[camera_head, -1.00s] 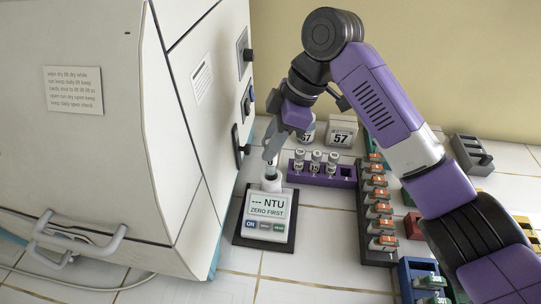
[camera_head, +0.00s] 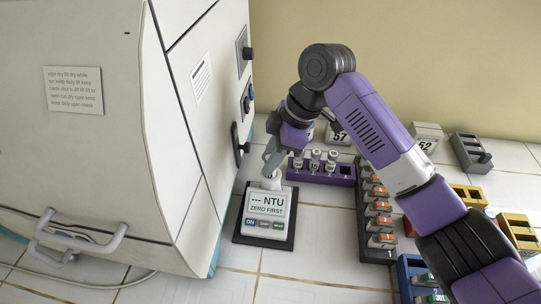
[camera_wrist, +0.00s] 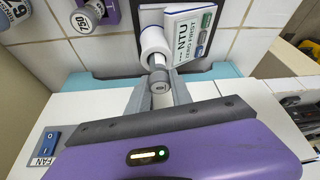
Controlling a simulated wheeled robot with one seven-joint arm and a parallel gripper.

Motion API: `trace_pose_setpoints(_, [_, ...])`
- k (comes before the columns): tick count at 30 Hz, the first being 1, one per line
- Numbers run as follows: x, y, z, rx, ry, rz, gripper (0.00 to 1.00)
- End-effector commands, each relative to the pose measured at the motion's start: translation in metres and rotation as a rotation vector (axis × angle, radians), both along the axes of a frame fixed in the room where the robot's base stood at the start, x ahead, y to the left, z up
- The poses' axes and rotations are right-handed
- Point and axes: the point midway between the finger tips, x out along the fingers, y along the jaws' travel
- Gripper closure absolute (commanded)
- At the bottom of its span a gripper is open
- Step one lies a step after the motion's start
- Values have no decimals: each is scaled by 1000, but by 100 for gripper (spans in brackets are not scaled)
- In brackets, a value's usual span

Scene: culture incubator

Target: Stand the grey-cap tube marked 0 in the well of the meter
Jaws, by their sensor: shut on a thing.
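The meter (camera_head: 266,215) stands on a dark base beside the incubator, its screen reading "--- NTU ZERO FIRST". Its white round well (camera_head: 271,183) is at the back of its housing and shows as a white collar in the wrist view (camera_wrist: 153,43). My gripper (camera_head: 271,163) is right above the well. In the wrist view my gripper (camera_wrist: 159,84) is shut on a tube with a grey cap (camera_wrist: 159,88). The tube's far end lines up with the well mouth and seems to be in it; how deep is hidden. Its mark cannot be read.
A purple rack (camera_head: 322,173) with several tubes stands just behind and right of the meter. A dark rack (camera_head: 377,222) of orange-labelled vials is farther right, partly behind my arm. The incubator (camera_head: 185,140) closes off the left. Tiles in front are clear.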

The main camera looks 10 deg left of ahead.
Motion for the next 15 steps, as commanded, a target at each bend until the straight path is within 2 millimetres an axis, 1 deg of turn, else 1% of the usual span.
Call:
trace_pose_setpoints(4, [0, 0, -4, 0, 0, 0, 100])
trace_pose_setpoints(8, [0, 0, -4, -1, -1, 1, 100])
trace_pose_setpoints(9, [0, 0, -5, -1, -1, 0, 66])
trace_pose_setpoints(11, [0, 0, -5, -1, -1, 0, 54])
trace_pose_setpoints(12, [0, 0, -4, -1, -1, 0, 52])
trace_pose_setpoints(15, [0, 0, -4, -1, -1, 1, 52])
